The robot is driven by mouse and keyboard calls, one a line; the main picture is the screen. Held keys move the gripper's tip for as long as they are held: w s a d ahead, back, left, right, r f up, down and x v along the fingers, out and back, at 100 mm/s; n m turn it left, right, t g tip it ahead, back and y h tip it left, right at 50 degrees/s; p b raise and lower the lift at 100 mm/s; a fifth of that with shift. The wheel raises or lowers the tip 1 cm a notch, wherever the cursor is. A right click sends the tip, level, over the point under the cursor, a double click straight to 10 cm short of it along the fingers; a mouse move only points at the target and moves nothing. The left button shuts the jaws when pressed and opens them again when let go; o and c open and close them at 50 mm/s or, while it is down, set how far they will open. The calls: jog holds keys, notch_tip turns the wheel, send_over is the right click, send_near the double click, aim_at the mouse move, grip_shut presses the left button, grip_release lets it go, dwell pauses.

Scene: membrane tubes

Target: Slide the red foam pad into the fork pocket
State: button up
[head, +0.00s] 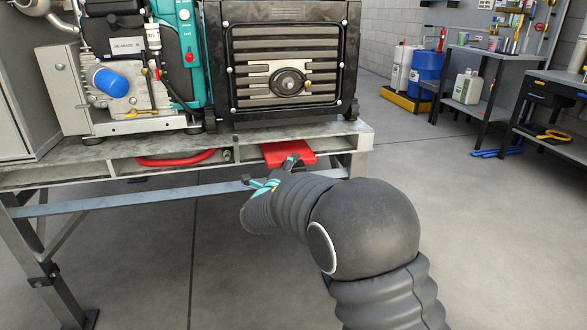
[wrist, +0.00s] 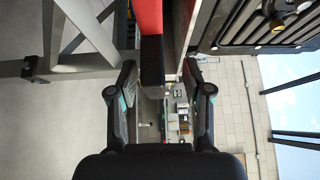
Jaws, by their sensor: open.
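The red foam pad (head: 283,152) shows at the right-hand opening under the platform deck in the head view. It lies flat, its far part hidden under the deck. My gripper (head: 270,170) is at the pad's near side, with one finger overlapping it in the picture. In the wrist view the red pad (wrist: 150,18) enters from the top, with a dark end below it. My gripper (wrist: 158,75) is open there, its fingers on either side of that dark end, with visible gaps. The fork pocket (head: 330,160) is a slot under the deck, and its inside is mostly hidden.
A generator with a slatted black panel (head: 285,65) stands on the platform (head: 225,140). A red hose (head: 175,159) lies in the slot to the left. A metal crossbar (head: 130,198) runs below. The floor is clear to the right, before the workbenches (head: 545,105).

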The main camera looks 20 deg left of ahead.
jog(key=shift+s, duration=0.1)
jog(key=s, duration=1.2)
jog(key=s+d+f+m+g+h, duration=0.35)
jog(key=d+f+m, duration=0.35)
jog(key=m, duration=0.6)
jog(key=s+d+f+m+g+h, duration=0.1)
jog(key=s+d+f+m+g, duration=0.15)
jog(key=d+m, duration=0.4)
jog(key=s+d+f+m+g, duration=0.1)
jog(key=s+d+m+g, duration=0.35)
jog(key=m, duration=0.35)
jog(key=s+d+r+m+g+y, duration=0.1)
jog(key=s+d+r+m+y, duration=0.1)
jog(key=s+d+r+m, duration=0.3)
jog(key=s+d+r+m+g+y, duration=0.1)
jog(key=s+d+r+m+y, duration=0.2)
jog(key=s+d+m, duration=0.9)
jog(key=d+r+m, duration=0.1)
jog(key=d+m, duration=0.4)
jog(key=m, duration=0.4)
jog(key=shift+s+d+r, duration=0.15)
jog(key=shift+s+r, duration=0.2)
jog(key=shift+r, duration=0.05)
